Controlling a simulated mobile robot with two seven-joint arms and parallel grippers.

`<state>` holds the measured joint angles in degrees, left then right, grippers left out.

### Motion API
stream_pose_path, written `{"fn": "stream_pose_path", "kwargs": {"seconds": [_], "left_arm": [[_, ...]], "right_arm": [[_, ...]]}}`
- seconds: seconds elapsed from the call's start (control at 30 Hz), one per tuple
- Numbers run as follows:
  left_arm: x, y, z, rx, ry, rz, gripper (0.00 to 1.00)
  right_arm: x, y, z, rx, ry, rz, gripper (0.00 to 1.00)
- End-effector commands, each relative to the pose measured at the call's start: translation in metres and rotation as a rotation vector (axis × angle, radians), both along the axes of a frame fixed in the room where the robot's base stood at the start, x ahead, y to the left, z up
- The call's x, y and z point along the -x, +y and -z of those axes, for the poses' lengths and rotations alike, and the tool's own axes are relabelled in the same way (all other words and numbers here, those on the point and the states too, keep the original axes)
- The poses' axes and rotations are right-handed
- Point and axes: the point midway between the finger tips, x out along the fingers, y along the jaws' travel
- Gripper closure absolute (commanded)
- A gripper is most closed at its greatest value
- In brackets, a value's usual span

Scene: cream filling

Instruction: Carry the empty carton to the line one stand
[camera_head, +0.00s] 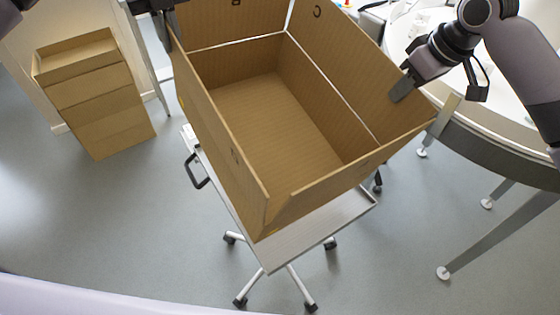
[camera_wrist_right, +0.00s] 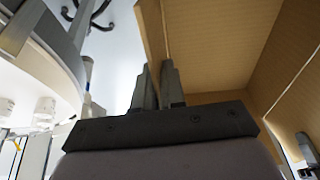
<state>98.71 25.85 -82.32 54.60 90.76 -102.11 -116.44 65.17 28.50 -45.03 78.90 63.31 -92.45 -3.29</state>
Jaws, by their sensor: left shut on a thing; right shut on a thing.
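The empty carton (camera_head: 270,115) is a large open brown cardboard box, with nothing inside. It is over a wheeled stand with a grey top (camera_head: 325,225); I cannot tell whether its bottom touches that top. My left gripper (camera_head: 168,28) is shut on the carton's far left wall, its fingers mostly hidden at the top edge of the head view. My right gripper (camera_head: 403,86) is shut on the right wall. In the right wrist view its fingers (camera_wrist_right: 158,88) pinch the wall of the carton (camera_wrist_right: 215,45). I cannot tell whether this stand is line one's.
A stack of brown cartons (camera_head: 95,95) stands on the floor at the left. A round white table (camera_head: 510,90) with grey legs stands close at the right, under my right arm. The stand has a black handle (camera_head: 196,171). Grey floor in front is clear.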

Motion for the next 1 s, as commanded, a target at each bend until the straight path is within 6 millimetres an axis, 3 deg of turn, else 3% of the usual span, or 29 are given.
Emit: {"fn": "stream_pose_path", "kwargs": {"seconds": [0.53, 1.0], "left_arm": [[0.000, 0.002, 0.003, -0.007, 0.002, 0.000, 1.00], [0.000, 0.003, 0.023, -0.007, 0.002, 0.000, 1.00]], "right_arm": [[-0.001, -0.003, 0.003, 0.007, -0.003, 0.002, 1.00], [-0.001, -0.003, 0.023, 0.007, -0.003, 0.003, 1.00]]}}
